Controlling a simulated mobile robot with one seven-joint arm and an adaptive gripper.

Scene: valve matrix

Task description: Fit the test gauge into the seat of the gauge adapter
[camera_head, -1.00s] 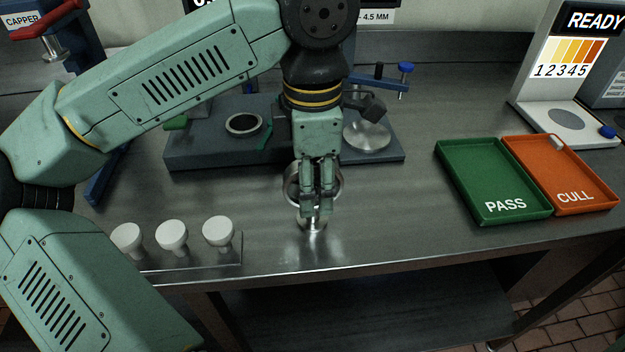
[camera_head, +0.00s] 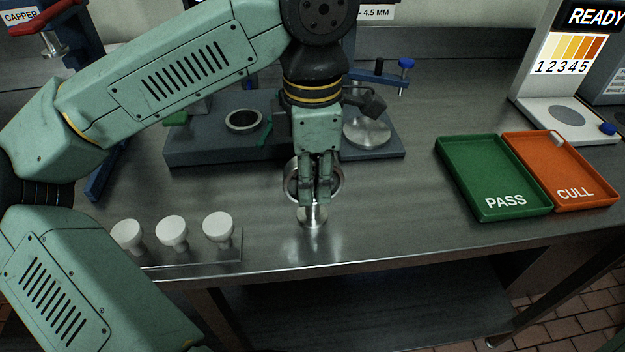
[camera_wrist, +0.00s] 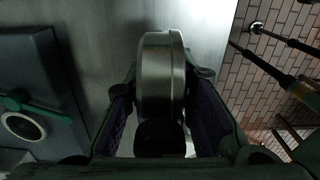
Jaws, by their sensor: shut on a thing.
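My gripper (camera_head: 316,200) is shut on a round metal piece, which I take for the test gauge (camera_head: 289,182). Its round rim shows on both sides of the fingers, and a narrower flared metal foot (camera_head: 312,217) shows below the fingertips. I cannot tell whether the foot touches the bench. In the wrist view the gauge (camera_wrist: 162,75) stands edge-on between the fingers. A dark blue-grey block (camera_head: 205,152) behind the gripper bears a ringed round opening (camera_head: 244,121), left of the gripper. I cannot tell whether this is the adapter's seat; no part is labelled as the adapter.
A metal disc (camera_head: 367,134) lies on the block's right end. Three white knobs (camera_head: 172,231) stand in a clear rack at front left. Green PASS (camera_head: 483,218) and orange CULL (camera_head: 563,205) trays lie right. The bench between gripper and trays is clear.

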